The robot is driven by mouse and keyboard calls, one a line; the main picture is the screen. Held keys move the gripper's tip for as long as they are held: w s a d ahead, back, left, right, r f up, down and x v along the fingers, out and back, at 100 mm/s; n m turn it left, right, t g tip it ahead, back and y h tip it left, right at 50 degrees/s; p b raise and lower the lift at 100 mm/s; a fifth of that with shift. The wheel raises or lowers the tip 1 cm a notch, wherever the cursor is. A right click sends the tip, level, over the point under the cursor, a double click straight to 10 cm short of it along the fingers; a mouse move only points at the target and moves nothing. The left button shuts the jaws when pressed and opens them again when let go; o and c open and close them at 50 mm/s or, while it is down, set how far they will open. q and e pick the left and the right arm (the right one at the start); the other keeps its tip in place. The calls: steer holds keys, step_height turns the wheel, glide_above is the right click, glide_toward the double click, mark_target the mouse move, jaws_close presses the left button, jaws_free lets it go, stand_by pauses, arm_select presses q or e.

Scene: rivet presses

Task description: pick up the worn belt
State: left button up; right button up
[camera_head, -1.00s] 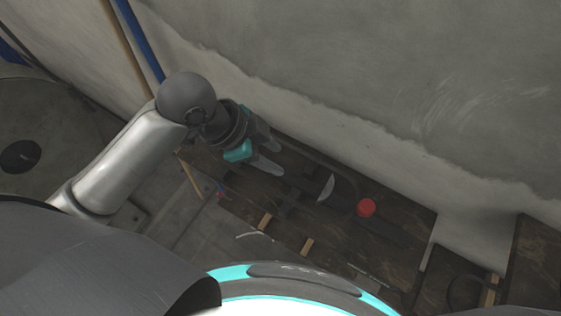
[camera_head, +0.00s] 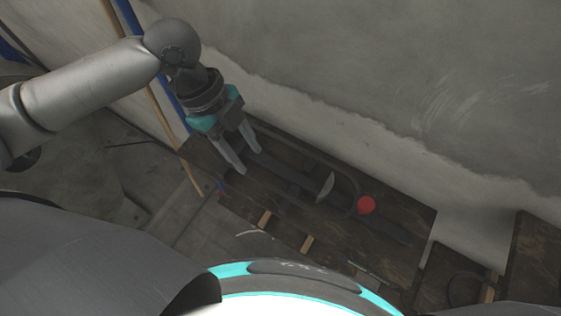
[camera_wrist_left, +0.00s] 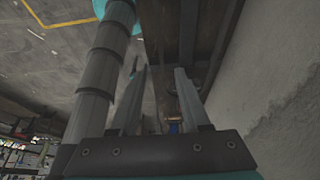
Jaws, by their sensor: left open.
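A long dark belt-like loop (camera_head: 352,182) lies on the dark wooden bench (camera_head: 405,212) in the head view, its right end curving round near a red knob. A second dark round loop (camera_head: 451,290) shows at the lower right edge; I cannot tell from looks which is the worn one. My left gripper (camera_head: 249,160) is open and empty, over the left end of the long loop, its fingers pointing down towards the bench. I cannot tell whether they touch it. In the left wrist view the gripper (camera_wrist_left: 160,70) has clear space between its fingers. My right gripper is not seen.
A red knob (camera_head: 366,205) and a pale half-disc (camera_head: 325,187) stand on the bench. A grey wall (camera_head: 400,90) rises close behind it. Wooden blocks (camera_head: 307,244) sit at its front edge. Open floor (camera_head: 90,170) lies to the left.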

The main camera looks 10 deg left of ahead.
mark_target(267, 184)
arm_select(q)
steer(key=x, duration=0.9)
steer(key=shift+w+a+f, duration=0.1)
steer(key=shift+a+f, duration=0.1)
steer(key=shift+f, duration=0.05)
jaws_close()
stand_by(0.4)
